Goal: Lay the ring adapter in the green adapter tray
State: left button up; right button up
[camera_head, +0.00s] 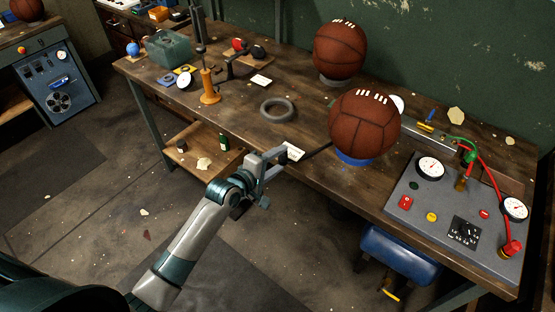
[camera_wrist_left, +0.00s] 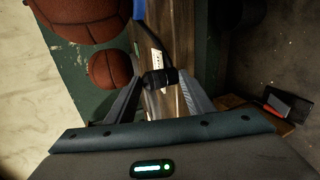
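A teal-green open tray (camera_head: 168,48) stands at the far left end of the workbench. A blue flat piece with a hole (camera_head: 166,79) and a yellow one (camera_head: 185,69) lie in front of it. A thick grey ring (camera_head: 277,109) lies flat mid-bench. I cannot tell for certain which is the ring adapter. My left gripper (camera_head: 275,165) is at the bench's front edge, away from the tray. In the left wrist view its fingers (camera_wrist_left: 160,90) are closed on a black cylindrical piece (camera_wrist_left: 160,79) with a dark hose leading off it. My right gripper is not in view.
Two brown leather balls stand on the bench, one at the back (camera_head: 340,50), one on a blue base (camera_head: 364,125). A grey gauge panel (camera_head: 455,215) fills the right end. An orange-based tool (camera_head: 209,88) stands left. Bench around the grey ring is mostly clear.

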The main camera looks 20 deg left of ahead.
pick_arm(q)
jog(key=o, duration=0.3)
jog(key=shift+r, duration=0.15)
jog(key=b+v, duration=0.2)
jog(key=v, duration=1)
dwell(0.6)
